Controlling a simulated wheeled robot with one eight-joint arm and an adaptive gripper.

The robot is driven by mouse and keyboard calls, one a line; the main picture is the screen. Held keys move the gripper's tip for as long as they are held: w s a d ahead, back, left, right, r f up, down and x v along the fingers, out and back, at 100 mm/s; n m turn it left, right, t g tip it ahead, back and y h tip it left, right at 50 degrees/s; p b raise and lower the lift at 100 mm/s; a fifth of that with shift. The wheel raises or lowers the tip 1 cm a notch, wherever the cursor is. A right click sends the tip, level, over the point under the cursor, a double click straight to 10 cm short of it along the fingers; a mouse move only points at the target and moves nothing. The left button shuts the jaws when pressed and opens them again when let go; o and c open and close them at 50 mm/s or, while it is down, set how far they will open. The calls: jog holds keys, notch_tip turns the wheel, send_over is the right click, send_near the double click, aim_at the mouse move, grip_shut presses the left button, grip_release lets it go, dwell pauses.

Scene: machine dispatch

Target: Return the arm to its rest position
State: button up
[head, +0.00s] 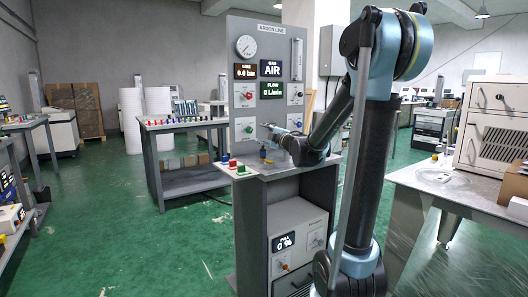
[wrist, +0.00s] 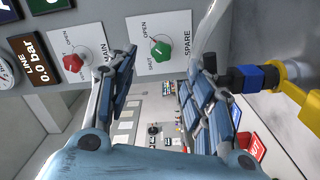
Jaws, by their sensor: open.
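My arm reaches in from the right of the head view, bent at the elbow. My gripper (head: 272,128) is low in front of the grey ARGON LINE panel (head: 237,45), above its shelf. In the wrist view my gripper (wrist: 166,78) is open, its two blue-grey fingers spread wide with nothing between them. Beyond the fingers are the green SPARE knob (wrist: 159,51) and the red MAIN knob (wrist: 71,63). The fingers appear apart from both knobs, though depth is hard to judge.
A blue fitting (wrist: 253,78) on a yellow pipe (wrist: 291,95), with a clear hose, is close beside one finger. Small red and green blocks (head: 240,169) lie on the shelf. A white table (head: 440,190) with a beige cabinet (head: 492,123) stands right. Green floor (head: 130,240) is open left.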

jog(key=s+d+r+m+t+h, duration=0.25)
jog(key=d+m+h, duration=0.5)
jog(key=d, duration=0.55)
jog(key=s+d+f+m+g+h, duration=0.3)
jog(key=s+d+f+m+h, duration=0.3)
jog(key=s+d+f+m, duration=0.3)
jog(key=s+d+f+m+g+y, duration=0.1)
jog(key=s+f+m+g, duration=0.1)
jog(key=s+f+g, duration=0.55)
jog(key=s+d+f+m+g, duration=0.1)
jog(key=s+d+f+g, duration=0.1)
jog(key=s+f, duration=0.9)
jog(key=s+a+f+g+y, duration=0.1)
jog(key=s+a, duration=0.1)
jog(key=s, duration=0.4)
jog(key=s+a+f+g+y, duration=0.1)
jog(key=s+a+g+y, duration=0.1)
jog(key=s, duration=0.5)
jog(key=shift+s+a+f+m, duration=0.15)
jog(key=shift+a+m, duration=0.2)
jog(key=shift+a, duration=0.15)
jog(key=shift+w+f, duration=0.2)
jog(key=shift+w, duration=0.25)
